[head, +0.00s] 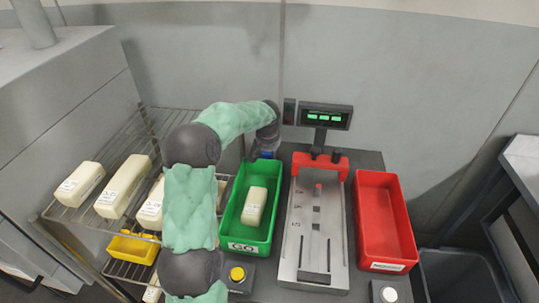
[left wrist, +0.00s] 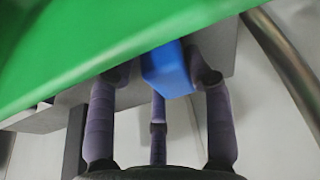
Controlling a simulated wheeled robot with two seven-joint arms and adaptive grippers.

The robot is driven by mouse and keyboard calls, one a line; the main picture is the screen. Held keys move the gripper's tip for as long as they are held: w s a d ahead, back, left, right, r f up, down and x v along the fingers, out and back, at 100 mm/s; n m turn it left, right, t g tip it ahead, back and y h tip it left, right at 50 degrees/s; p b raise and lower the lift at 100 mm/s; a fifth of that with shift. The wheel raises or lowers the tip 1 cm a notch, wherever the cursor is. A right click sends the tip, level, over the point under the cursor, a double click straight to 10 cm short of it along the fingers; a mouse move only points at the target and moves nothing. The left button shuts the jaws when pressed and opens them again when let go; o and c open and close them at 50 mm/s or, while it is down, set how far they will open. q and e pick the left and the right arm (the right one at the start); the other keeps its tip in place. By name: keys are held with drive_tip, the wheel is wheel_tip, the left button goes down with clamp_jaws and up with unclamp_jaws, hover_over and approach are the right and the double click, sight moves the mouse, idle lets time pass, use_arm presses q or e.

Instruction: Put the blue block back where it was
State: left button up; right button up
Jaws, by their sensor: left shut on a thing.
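The blue block (left wrist: 167,70) shows in the left wrist view between the fingers of my left gripper (left wrist: 160,90), which is shut on it. A small bit of the blue block (head: 267,154) shows in the head view, at the far end of the green bin (head: 229,217). My left gripper (head: 258,148) is there too, largely hidden by its own wrist. The green bin's wall fills the upper left of the left wrist view, close to the block. Whether the block touches it or a surface below, I cannot tell. My right gripper is in neither view.
A cream labelled block (head: 255,205) lies in the green bin. The red bin (head: 408,235) is empty. Between them stands a metal fixture (head: 298,240) with a display (head: 326,116) behind. A wire rack (head: 75,214) at left holds several cream blocks, with a yellow bin (head: 133,248) lower down.

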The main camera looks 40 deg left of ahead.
use_arm(q)
drive_tip(key=o, duration=1.1)
drive_tip(key=shift+f, duration=0.1)
drive_tip(key=shift+p+v, duration=2.6)
drive_tip(key=shift+v, duration=3.55)
